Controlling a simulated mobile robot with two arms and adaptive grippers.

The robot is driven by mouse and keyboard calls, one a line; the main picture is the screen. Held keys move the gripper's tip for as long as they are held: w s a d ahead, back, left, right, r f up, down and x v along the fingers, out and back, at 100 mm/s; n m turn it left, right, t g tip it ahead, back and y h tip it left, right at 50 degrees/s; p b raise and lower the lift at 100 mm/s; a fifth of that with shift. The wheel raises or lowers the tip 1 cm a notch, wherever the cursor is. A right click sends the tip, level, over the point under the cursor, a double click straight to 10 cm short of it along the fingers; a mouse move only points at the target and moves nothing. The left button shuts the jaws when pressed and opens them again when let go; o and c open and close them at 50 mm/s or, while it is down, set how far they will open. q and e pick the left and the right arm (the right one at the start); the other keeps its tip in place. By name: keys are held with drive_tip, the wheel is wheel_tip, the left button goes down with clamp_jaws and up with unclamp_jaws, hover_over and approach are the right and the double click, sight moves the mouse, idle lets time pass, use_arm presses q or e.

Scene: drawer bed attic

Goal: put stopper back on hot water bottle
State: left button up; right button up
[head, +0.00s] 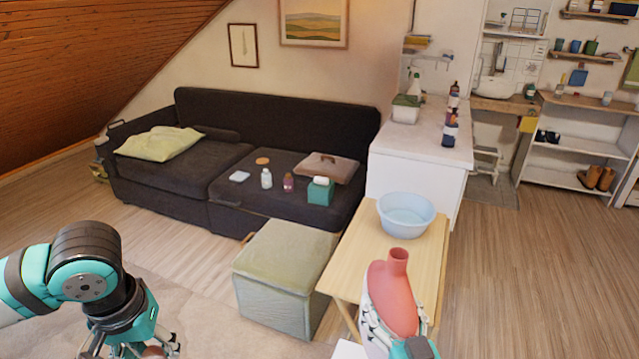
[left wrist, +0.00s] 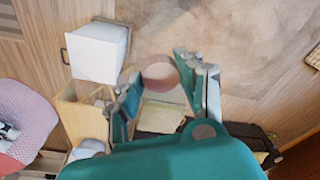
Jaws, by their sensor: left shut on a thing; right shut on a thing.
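The red hot water bottle (head: 393,295) is at the lower middle right of the head view, upright with its open neck (head: 397,258) pointing up. My right gripper (head: 397,328) is shut on its body from below. The bottle also shows as a pink shape at the left edge of the left wrist view (left wrist: 25,112). My left gripper (head: 130,348) is at the lower left of the head view, well apart from the bottle. It is shut on the round reddish-brown stopper (left wrist: 160,73), between its fingertips in the left wrist view; only part of the stopper (head: 153,352) shows in the head view.
A small wooden table (head: 345,263) with a light blue bowl (head: 405,222) stands just beyond the bottle. A green-grey ottoman (head: 285,262) is left of it. A dark sofa (head: 265,200) holds several small items. Part of a white piece (head: 348,351) shows at the bottom edge.

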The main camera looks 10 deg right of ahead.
drive_tip(key=s+a+f+n+g+y, duration=0.2)
drive_tip(key=a+n+g+y, duration=0.2)
drive_tip(key=a+n+y, duration=0.4)
drive_tip(key=a+y, duration=0.3)
drive_tip(key=a, duration=0.3)
drive_tip(key=shift+y, duration=0.3)
use_arm(q)
drive_tip(key=w+d+r, duration=0.1)
drive_tip(key=d+r, duration=0.7)
drive_tip(key=d, duration=0.3)
drive_tip(key=w+d+r, duration=0.1)
drive_tip(key=d+r, duration=0.7)
drive_tip(key=d, duration=0.4)
drive_tip(key=shift+w+d+r+m, duration=0.15)
drive_tip(key=shift+w+r+m, duration=0.05)
drive_tip(key=shift+w+m, duration=0.2)
drive_tip(key=shift+f, duration=0.15)
drive_tip(key=shift+f, duration=1.9)
